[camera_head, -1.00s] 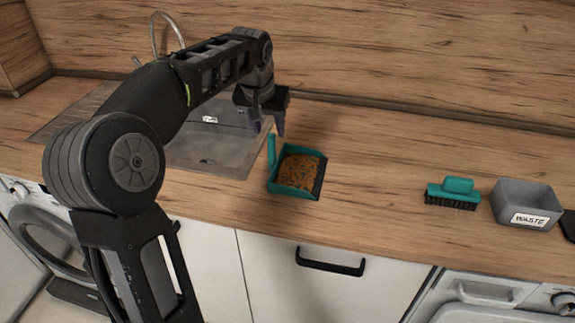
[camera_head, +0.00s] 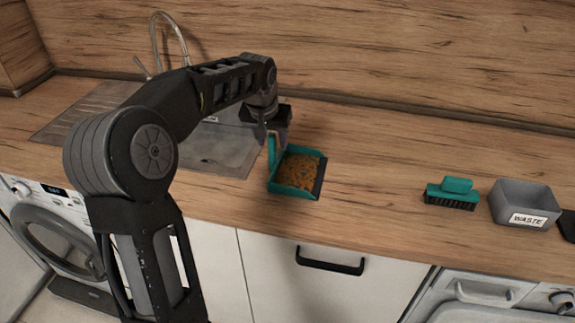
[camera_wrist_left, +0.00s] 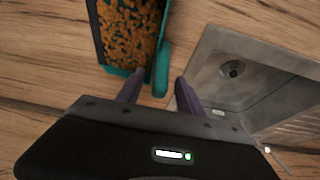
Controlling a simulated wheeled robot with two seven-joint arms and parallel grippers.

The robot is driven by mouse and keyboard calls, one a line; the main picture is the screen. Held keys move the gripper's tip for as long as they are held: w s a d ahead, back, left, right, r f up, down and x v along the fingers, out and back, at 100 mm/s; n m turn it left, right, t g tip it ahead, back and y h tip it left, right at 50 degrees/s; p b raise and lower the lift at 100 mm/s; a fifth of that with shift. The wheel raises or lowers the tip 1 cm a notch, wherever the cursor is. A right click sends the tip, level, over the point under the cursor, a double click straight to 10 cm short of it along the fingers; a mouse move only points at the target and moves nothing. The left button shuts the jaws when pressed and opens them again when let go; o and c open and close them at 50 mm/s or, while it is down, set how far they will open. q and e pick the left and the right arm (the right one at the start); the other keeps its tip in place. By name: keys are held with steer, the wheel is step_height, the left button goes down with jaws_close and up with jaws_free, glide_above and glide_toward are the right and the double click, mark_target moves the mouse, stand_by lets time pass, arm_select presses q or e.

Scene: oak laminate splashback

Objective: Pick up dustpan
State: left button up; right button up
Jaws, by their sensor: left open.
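The teal dustpan (camera_head: 296,187) lies on the countertop right of the sink, with brown crumbs in its pan. Its upright-looking teal handle (camera_head: 271,150) is at its left side. My left gripper (camera_head: 274,138) is at the handle, partly hidden behind it in the head view. In the left wrist view the open fingers (camera_wrist_left: 158,92) are on either side of the end of the teal handle (camera_wrist_left: 162,72). I cannot tell whether a finger touches it. My right gripper is not in view.
A teal brush (camera_head: 452,194) with black bristles and a grey box labelled WASTE (camera_head: 524,207) stand to the right. The sink (camera_head: 215,150) with its tap (camera_head: 168,35) is at the left. The counter between dustpan and brush is clear.

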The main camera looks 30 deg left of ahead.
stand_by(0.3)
arm_select(q)
jaws_close()
stand_by(0.3)
stand_by(1.0)
